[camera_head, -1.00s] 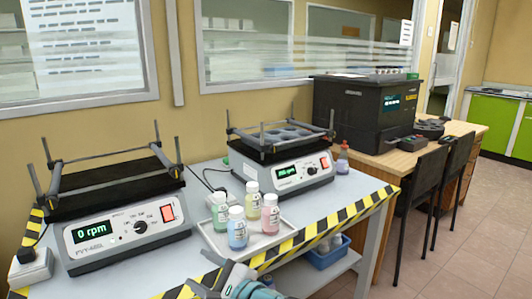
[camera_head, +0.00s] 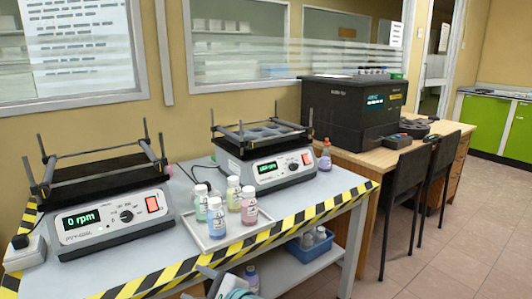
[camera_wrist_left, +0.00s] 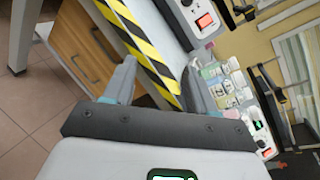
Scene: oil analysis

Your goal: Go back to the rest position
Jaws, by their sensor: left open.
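My left gripper (camera_head: 216,281) shows only partly at the bottom edge of the head view, in front of the table's striped front edge. In the left wrist view its two fingers (camera_wrist_left: 158,82) are apart, with nothing between them. Several small capped bottles (camera_head: 249,206) stand upright on a light tray (camera_head: 217,243), beyond and apart from the gripper. My right gripper is in neither view.
Two shakers stand on the table: the left one (camera_head: 112,223) reads 0 rpm, the right one (camera_head: 275,170) stands behind the tray. A blue bin (camera_head: 303,255) sits on the lower shelf. A black machine (camera_head: 350,112), chairs (camera_head: 405,190) and open floor (camera_head: 470,235) are at right.

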